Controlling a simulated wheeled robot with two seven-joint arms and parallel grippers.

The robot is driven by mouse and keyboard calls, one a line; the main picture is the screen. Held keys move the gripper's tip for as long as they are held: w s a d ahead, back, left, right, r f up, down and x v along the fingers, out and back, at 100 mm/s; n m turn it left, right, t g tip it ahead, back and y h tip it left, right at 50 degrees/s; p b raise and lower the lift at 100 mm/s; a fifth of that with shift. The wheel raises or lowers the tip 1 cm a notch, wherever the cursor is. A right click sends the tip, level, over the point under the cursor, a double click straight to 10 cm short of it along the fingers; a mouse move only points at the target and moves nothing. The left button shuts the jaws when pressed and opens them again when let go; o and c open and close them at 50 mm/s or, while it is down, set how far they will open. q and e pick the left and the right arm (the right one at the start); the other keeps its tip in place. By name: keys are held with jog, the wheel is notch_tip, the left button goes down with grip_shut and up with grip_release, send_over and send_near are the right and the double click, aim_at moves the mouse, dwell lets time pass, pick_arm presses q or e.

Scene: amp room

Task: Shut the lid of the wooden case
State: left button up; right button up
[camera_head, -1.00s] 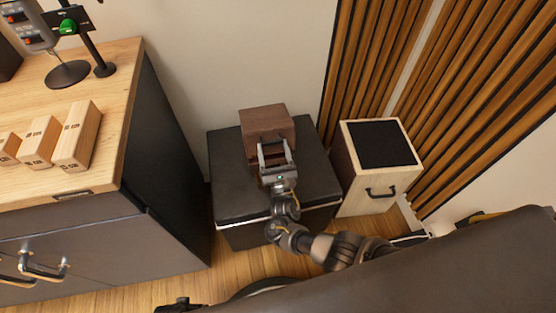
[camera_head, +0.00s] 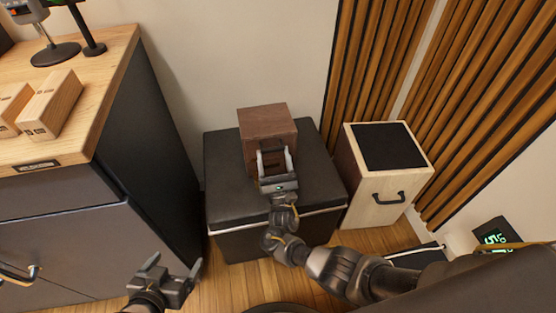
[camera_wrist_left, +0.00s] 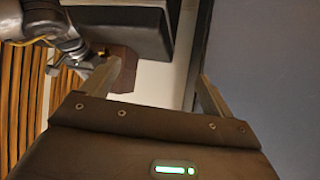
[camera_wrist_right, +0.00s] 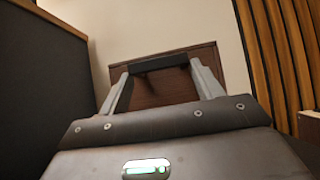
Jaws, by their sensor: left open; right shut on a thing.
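The dark brown wooden case (camera_head: 266,122) sits on a black padded box against the wall. My right gripper (camera_head: 275,158) is at its front, shut on a dark bar handle (camera_wrist_right: 160,62). In the right wrist view a brown wooden panel (camera_wrist_right: 165,88) fills the space behind the handle. My gripper hides part of the front, so I cannot tell how far the lid is open. My left gripper (camera_head: 174,268) is open and empty, low by the grey cabinet and apart from the case. The case also shows partly in the left wrist view (camera_wrist_left: 125,75).
The black padded box (camera_head: 222,160) bears the case. A pale wooden box with a black top (camera_head: 388,147) and a handle stands to its right. A grey cabinet with a wooden top (camera_head: 110,70) stands left, bearing wooden blocks (camera_head: 52,103). Slatted panels (camera_head: 470,110) line the right wall.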

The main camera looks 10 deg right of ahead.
pick_arm(q)
jog(key=shift+w+d+r+t+h, duration=0.15)
jog(key=shift+d+r+t, duration=0.1)
jog(key=shift+r, duration=0.2)
jog(key=shift+w+d+r+t+h, duration=0.1)
jog(key=shift+d+r+t+h, duration=0.1)
jog(key=shift+r, duration=0.2)
pick_arm(e)
jog(key=shift+f, duration=0.2)
jog(key=o, duration=1)
jog(key=shift+f, duration=0.1)
jog(key=o, duration=0.4)
jog(key=shift+w+f, duration=0.1)
jog(key=shift+w, duration=0.1)
pick_arm(q)
jog(key=shift+f, duration=0.1)
pick_arm(e)
jog(key=shift+s, duration=0.1)
